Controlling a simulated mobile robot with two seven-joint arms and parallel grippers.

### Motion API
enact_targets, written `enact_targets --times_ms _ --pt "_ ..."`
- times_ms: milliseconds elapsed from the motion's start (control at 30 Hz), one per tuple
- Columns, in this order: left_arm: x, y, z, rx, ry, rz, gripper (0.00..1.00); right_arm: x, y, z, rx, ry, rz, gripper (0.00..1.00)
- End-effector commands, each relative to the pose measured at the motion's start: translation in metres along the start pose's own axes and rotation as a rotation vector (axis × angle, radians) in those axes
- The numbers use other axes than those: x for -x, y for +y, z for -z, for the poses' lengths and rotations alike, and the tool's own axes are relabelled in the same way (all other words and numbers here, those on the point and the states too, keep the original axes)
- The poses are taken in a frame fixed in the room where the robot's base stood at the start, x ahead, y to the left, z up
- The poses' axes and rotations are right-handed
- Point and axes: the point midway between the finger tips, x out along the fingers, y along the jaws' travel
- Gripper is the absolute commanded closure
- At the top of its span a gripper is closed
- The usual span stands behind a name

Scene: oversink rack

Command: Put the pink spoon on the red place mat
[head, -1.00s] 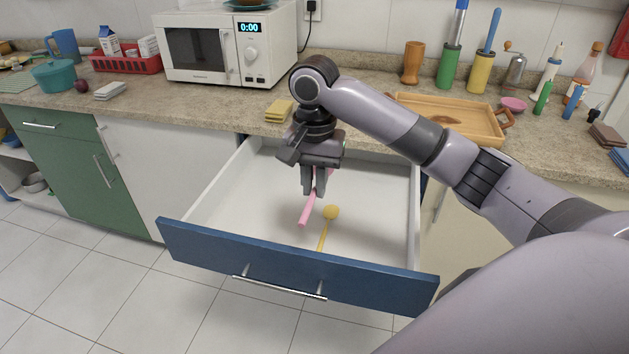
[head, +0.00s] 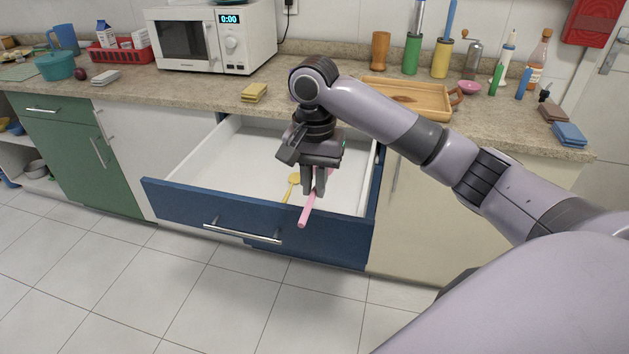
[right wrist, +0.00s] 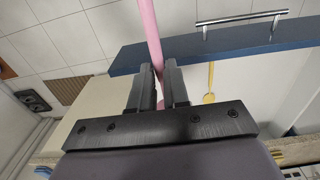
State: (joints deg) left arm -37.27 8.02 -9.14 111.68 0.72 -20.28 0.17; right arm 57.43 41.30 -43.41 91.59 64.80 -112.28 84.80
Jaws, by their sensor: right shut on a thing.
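My right gripper (head: 314,192) is shut on the pink spoon (head: 307,210). It holds the spoon above the front right part of the open drawer, and the spoon's handle overlaps the drawer front in the head view. In the right wrist view the pink spoon (right wrist: 150,35) runs between the two fingers, its handle pointing away; the end behind the fingers is partly hidden. I see no red place mat in either view. My left gripper is not in view.
The open drawer has a blue front (head: 250,218) and holds a yellow spoon (head: 292,186). The floor (head: 130,280) in front is clear.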

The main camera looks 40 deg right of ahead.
Motion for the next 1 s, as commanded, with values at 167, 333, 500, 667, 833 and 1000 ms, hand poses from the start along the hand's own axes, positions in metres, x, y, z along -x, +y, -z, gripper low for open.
enact_targets --times_ms 167,333,500,667,833,1000 --pt "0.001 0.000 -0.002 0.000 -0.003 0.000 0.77 -0.039 0.006 -0.028 0.179 -0.004 -0.005 1.00" --pt "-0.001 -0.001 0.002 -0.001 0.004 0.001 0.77 -0.087 0.013 -0.064 0.413 -0.007 -0.005 1.00" --pt "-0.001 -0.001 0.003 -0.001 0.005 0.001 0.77 -0.134 0.019 -0.098 0.646 -0.006 -0.003 1.00" --pt "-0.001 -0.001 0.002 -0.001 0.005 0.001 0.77 -0.168 0.022 -0.123 0.813 -0.005 0.000 1.00" --pt "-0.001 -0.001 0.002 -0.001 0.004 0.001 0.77 -0.178 0.021 -0.131 0.873 0.000 0.005 1.00" --pt "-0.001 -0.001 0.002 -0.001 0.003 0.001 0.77 -0.177 0.021 -0.130 0.871 0.000 0.005 1.00"
